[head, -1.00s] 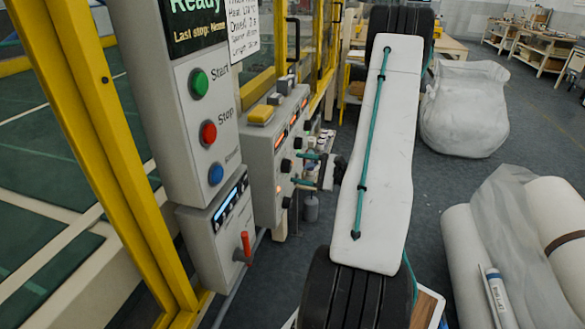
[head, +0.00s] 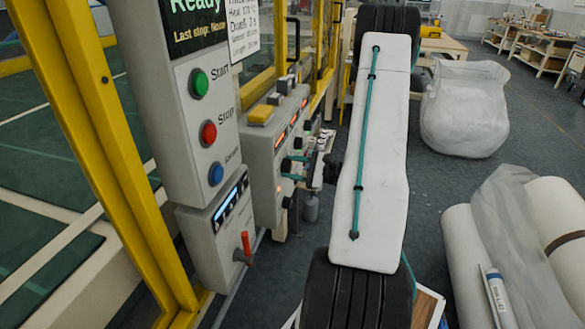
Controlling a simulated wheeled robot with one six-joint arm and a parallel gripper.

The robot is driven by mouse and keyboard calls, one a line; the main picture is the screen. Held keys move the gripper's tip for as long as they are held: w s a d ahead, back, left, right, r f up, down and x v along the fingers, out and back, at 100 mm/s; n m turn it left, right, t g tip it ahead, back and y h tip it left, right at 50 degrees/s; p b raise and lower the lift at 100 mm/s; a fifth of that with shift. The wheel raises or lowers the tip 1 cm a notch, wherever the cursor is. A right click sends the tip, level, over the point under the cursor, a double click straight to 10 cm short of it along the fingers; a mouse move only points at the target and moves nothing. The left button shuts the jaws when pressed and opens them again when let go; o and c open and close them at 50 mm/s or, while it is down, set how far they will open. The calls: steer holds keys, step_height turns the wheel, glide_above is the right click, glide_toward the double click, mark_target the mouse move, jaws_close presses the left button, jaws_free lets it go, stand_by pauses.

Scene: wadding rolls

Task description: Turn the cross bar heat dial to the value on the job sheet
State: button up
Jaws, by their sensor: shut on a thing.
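The job sheet (head: 243,28) hangs at the top, beside the ready screen; its small writing is only partly legible. A grey control box (head: 265,165) stands at the centre left with orange-lit displays and several black dials. My gripper (head: 288,168), with teal fingers, is at the box's right face. It is shut on a black dial (head: 286,165) midway down that face. Dial labels and pointer marks are too small to read, so I cannot tell its setting. My white arm link covers the area right of the gripper.
A nearer panel carries green start (head: 198,81), red stop (head: 208,133) and blue buttons, with a red-handled switch (head: 243,246) below. Yellow frame posts (head: 95,150) stand at left. White wadding rolls (head: 550,240) and a bulky bag (head: 465,110) are at right.

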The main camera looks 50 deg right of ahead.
steer(key=shift+m, duration=3.2)
steer(key=o, duration=1)
steer(key=shift+c, duration=0.2)
steer(key=v, duration=0.8)
steer(key=shift+w, duration=0.1)
